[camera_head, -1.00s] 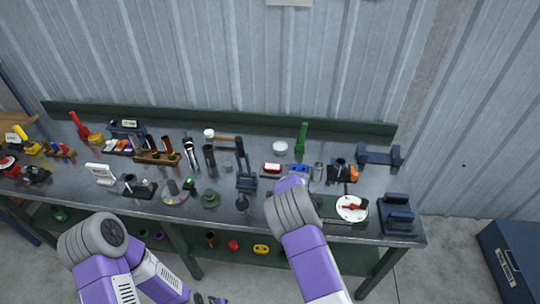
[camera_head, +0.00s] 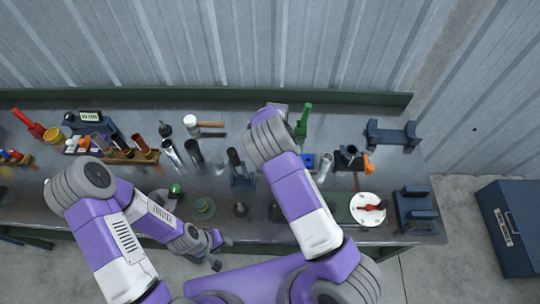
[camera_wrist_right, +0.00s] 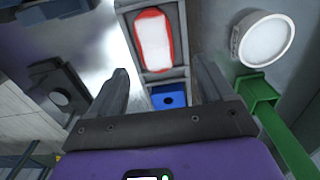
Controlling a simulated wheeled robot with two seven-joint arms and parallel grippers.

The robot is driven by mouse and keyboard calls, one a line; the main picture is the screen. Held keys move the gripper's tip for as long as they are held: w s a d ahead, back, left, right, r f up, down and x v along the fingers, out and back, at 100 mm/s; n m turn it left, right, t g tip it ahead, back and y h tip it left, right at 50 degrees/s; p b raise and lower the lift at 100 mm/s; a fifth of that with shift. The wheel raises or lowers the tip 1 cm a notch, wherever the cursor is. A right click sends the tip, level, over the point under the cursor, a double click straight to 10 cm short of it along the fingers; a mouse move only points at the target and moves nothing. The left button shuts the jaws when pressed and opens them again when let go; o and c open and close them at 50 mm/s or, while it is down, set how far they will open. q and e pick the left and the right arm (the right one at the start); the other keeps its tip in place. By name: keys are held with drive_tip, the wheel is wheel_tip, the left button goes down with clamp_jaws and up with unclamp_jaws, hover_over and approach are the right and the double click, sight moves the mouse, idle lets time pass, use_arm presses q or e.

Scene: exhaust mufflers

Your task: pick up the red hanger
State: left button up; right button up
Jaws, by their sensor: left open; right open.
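A red-rimmed piece with a white centre (camera_wrist_right: 153,40), which I take for the red hanger, lies in a compartment of a grey tray (camera_wrist_right: 181,20) in the right wrist view. A blue piece with a dark hole (camera_wrist_right: 168,99) sits in the adjoining compartment. My right gripper (camera_wrist_right: 160,80) is open and empty, its fingers pointing toward the tray. In the head view my right arm hides that gripper and the red piece; the blue piece shows beside the arm (camera_head: 308,162). My left gripper (camera_head: 222,252) is open and empty in front of the bench.
A green upright post (camera_head: 303,122) stands close to the tray, also near the right finger in the wrist view (camera_wrist_right: 258,92). A round white container (camera_wrist_right: 265,40) is beside it. A white dial with a red pointer (camera_head: 368,209) and blue stands (camera_head: 393,134) are to the right.

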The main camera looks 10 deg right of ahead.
drive_tip(key=f, duration=0.4)
drive_tip(key=shift+s+a+f+p, duration=0.2)
drive_tip(key=shift+a+f+p, duration=0.1)
drive_tip(key=shift+p, duration=0.1)
drive_tip(key=shift+w+f, duration=0.1)
drive_tip(key=shift+f, duration=0.25)
drive_tip(key=shift+c, duration=0.2)
drive_tip(key=c, duration=1)
drive_tip(key=shift+r, duration=0.1)
